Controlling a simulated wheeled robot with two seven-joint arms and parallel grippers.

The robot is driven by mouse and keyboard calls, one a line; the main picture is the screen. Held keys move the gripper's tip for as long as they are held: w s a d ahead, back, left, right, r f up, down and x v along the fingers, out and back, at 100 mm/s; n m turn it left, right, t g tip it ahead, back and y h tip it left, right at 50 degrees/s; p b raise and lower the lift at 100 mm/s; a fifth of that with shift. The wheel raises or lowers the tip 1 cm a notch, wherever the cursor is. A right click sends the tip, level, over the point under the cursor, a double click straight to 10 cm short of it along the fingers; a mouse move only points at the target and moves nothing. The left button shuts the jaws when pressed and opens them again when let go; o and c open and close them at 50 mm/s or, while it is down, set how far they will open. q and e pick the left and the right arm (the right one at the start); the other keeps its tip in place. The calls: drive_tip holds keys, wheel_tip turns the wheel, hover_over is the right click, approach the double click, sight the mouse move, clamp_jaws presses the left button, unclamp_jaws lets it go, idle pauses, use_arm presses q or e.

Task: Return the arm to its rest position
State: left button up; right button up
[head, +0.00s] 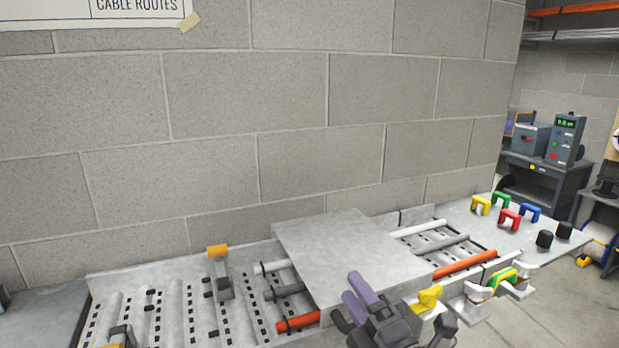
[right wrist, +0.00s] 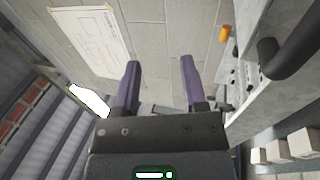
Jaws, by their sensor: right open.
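My right gripper (head: 352,284) is at the bottom of the head view, in front of the grey cover plate (head: 345,250) on the bench. Its two purple fingers point up and to the left. In the right wrist view my right gripper (right wrist: 159,64) has its fingers apart with nothing between them, and the block wall lies beyond. Whether the fingers touch the bench parts behind them I cannot tell. My left gripper is not in view.
Red, grey and white rods run under the plate. An orange-topped clamp (head: 218,270) stands on the slotted bed. A yellow piece (head: 428,297) is close right of my gripper. Coloured U-shaped handles, such as the red one (head: 510,218), stand farther right. Open floor lies at lower right.

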drive_tip(key=s+d+f+m+g+h, duration=0.4)
drive_tip(key=s+f+m+h, duration=0.1)
drive_tip(key=f+m, duration=0.3)
drive_tip(key=s+d+f+m+g+h, duration=0.3)
drive_tip(key=s+d+f+m+h, duration=0.15)
drive_tip(key=f+m, duration=0.35)
drive_tip(key=s+f+m+g, duration=0.3)
drive_tip(key=s+g, duration=0.1)
drive_tip(key=s, duration=0.3)
drive_tip(key=s+f+m+g, duration=0.3)
drive_tip(key=s+g, duration=0.1)
drive_tip(key=s, duration=0.3)
drive_tip(key=s+f+g+b, duration=0.3)
drive_tip(key=f+b, duration=0.5)
drive_tip(key=f, duration=1.9)
drive_tip(key=s+d+f+b, duration=0.3)
drive_tip(key=s+f+b, duration=0.1)
drive_tip(key=s+f, duration=1)
drive_tip(key=shift+f+n+b, duration=0.4)
drive_tip(key=shift+f, duration=0.1)
drive_tip(key=shift+w, duration=0.1)
